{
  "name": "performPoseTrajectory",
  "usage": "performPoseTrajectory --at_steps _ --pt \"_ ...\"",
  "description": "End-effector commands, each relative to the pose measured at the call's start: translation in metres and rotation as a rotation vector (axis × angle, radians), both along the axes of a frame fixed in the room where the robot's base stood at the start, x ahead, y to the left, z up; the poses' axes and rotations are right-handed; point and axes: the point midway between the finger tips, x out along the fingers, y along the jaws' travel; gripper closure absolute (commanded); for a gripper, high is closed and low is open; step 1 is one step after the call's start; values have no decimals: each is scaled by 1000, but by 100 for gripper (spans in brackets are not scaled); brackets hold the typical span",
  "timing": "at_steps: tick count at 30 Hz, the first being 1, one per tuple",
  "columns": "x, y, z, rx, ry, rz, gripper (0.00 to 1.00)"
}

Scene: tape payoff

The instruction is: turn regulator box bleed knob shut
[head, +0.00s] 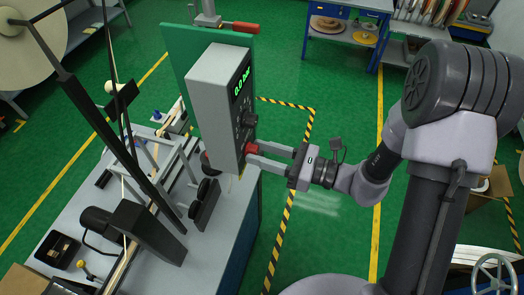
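The grey regulator box (213,100) stands upright in front of a green panel, left of centre. Its dark front faces right, and its lit green display (241,82) reads 0.0 bar. A red knob (251,148) sits low on that front, below darker controls (248,120). Any lettering by the red knob is too small to read, so I cannot confirm it is the bleed knob. My gripper (254,153) reaches in from the right with its two fingers apart and their tips at the red knob. I cannot tell whether they press on it or only stand around it.
A red-handled valve (232,27) is above the green panel (180,50). Left of the box, the grey bench (60,225) carries frames, rollers and a dark slanted bar (125,150). A blue workbench (335,10) stands at the back. Green floor is clear behind my gripper.

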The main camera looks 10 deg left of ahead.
Motion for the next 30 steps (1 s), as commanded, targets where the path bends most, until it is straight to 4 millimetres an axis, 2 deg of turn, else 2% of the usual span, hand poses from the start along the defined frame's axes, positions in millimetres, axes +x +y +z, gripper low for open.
performPoseTrajectory --at_steps 1,5,17,30 --pt "0 0 0 0 0 0 76" --pt "0 0 0 0 0 0 100" --pt "0 0 2 5 65 1 100" --pt "1 0 4 33 427 1 100"
